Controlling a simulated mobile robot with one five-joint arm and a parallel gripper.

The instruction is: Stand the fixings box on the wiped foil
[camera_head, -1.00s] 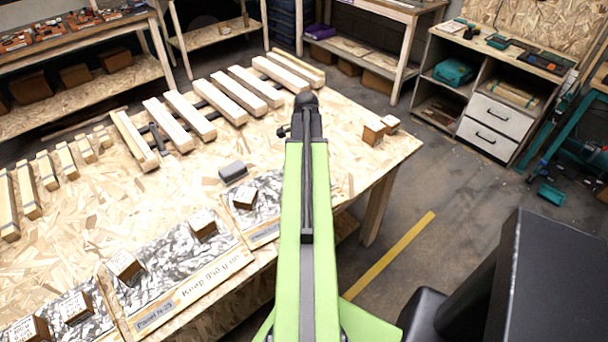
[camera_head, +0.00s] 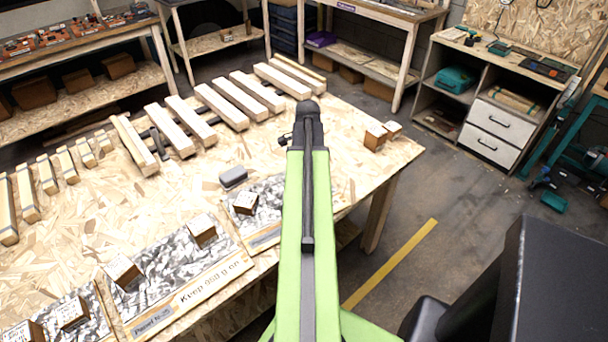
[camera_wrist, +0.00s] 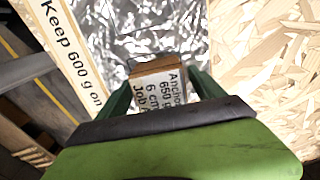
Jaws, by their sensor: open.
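A small brown box with a white label reading "Anchor", "650 g" and "6 cm" (camera_wrist: 160,88) is between my gripper's fingers (camera_wrist: 163,82) in the wrist view. The fingers are open on either side of it. The box appears to stand on crinkled silver foil (camera_wrist: 150,35) beside a strip reading "Keep 600 g on" (camera_wrist: 70,45). My arm hides the gripper in the head view. There, foil panels (camera_head: 165,263) line the table's near edge, with labelled boxes (camera_head: 201,231) on them. I cannot tell which foil is wiped.
A grey rounded block (camera_head: 233,177) lies on the chipboard table (camera_head: 100,220) behind the foil. A drawer cabinet (camera_head: 490,130) stands beyond.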

